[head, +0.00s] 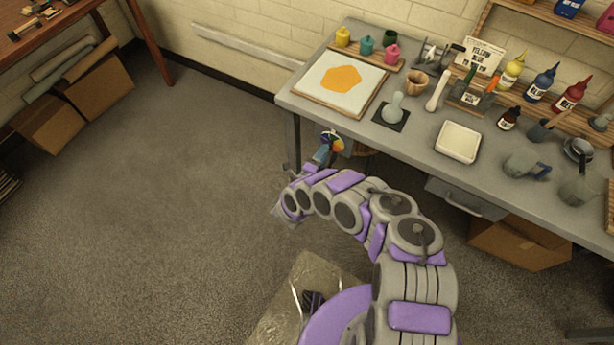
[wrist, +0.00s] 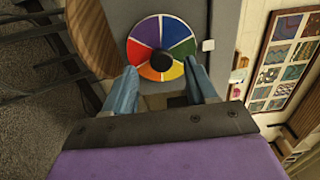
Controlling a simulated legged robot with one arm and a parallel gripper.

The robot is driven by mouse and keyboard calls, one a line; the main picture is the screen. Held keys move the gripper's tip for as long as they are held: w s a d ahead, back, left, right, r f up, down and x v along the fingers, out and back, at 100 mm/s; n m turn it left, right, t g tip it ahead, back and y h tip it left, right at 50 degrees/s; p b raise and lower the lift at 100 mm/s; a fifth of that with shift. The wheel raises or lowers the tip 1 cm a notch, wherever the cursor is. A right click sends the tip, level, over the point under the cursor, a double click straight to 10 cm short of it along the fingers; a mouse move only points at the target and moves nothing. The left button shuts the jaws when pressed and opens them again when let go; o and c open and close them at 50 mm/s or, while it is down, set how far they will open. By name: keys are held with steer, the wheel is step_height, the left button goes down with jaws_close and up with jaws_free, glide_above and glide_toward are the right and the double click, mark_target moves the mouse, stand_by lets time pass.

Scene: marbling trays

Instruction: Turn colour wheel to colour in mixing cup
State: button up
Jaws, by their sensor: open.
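The colour wheel (wrist: 150,32) faces the wrist camera, with purple, blue, green, yellow, orange and red segments and a black centre knob (wrist: 163,61). Purple and blue are at its top in that view. It also shows in the head view (head: 334,141), by the workbench's near left end. My gripper (wrist: 160,70) is open, its two blue fingers either side of the wheel's lower part and the knob between their tips; contact is unclear. In the head view my gripper (head: 322,157) is beside the wheel.
The grey workbench (head: 400,150) holds a tray with an orange patch (head: 342,80), a white tray (head: 458,141), and paint bottles (head: 541,83). Cardboard boxes (head: 521,243) are under the bench.

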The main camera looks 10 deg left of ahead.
steer(key=v, duration=1.4)
steer(key=shift+s+a+f, duration=0.1)
